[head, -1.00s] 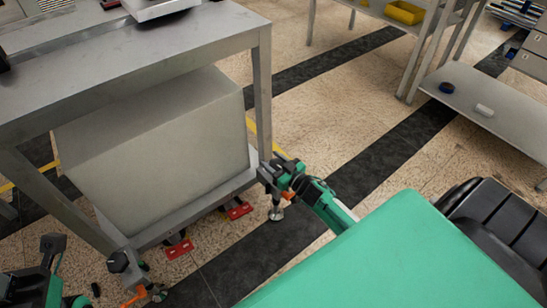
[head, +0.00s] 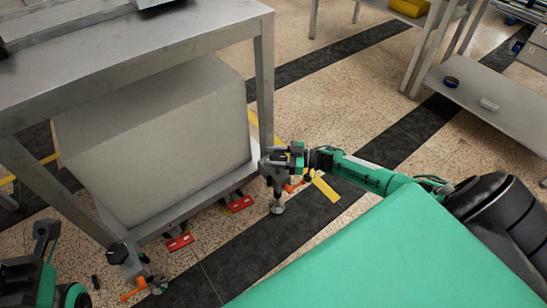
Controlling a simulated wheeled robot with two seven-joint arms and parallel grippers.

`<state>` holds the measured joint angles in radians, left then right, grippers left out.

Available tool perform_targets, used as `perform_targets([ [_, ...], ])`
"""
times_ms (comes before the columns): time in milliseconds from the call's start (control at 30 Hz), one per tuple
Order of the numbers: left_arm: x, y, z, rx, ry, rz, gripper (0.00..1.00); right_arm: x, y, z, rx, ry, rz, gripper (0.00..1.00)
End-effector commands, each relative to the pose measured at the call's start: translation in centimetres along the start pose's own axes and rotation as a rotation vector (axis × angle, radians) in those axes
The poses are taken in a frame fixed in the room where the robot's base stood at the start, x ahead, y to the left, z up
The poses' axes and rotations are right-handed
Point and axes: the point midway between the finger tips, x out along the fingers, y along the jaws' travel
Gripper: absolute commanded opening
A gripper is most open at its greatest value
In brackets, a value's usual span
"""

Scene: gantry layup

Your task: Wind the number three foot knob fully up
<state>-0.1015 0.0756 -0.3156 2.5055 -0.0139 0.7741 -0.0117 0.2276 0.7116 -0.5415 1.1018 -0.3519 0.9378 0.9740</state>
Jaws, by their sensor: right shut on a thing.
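The grey metal bench or gantry frame (head: 205,60) stands at left on feet. My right gripper (head: 274,168) is at its right-hand near corner, shut on the foot knob there, which the jaws mostly hide. Below the jaws a silver levelling foot (head: 277,207) reaches the floor, and an orange part (head: 293,186) shows beside it. No number is readable. Another foot has a black knob (head: 118,252), an orange part (head: 134,289) and a silver foot at the lower left. My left gripper (head: 44,236) is at the lower left edge, apart from that knob; its jaw opening is unclear.
A large grey block (head: 155,135) fills the frame's lower shelf. Two red pieces (head: 179,242) sit along its lower edge. A yellow strip (head: 327,189) lies on the floor by my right wrist. A grey shelf (head: 495,105) stands at right.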

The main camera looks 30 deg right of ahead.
Motion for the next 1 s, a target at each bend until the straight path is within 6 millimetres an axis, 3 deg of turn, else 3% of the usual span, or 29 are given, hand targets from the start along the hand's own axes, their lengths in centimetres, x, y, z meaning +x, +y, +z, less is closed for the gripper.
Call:
perform_targets([
  [567, 0.08, 0.28, 0.37, -0.011, 0.005, 0.0, 0.36, 0.0, -0.03, 0.0, -0.001, -0.001, -0.03, 0.26],
  [600, 0.05, 0.27, 0.39, -0.01, 0.004, 0.0, 0.36, 0.0, -0.03, -0.01, -0.001, -0.001, -0.03, 0.55],
  [700, 0.0, 0.22, 0.42, -0.008, 0.002, 0.0, 0.36, 0.01, -0.04, -0.01, -0.001, 0.0, -0.03, 0.71],
  [1000, 0.07, 0.12, 0.38, -0.004, 0.003, 0.0, 0.36, -0.16, -0.05, -0.03, 0.0, -0.001, -0.03, 0.71],
])
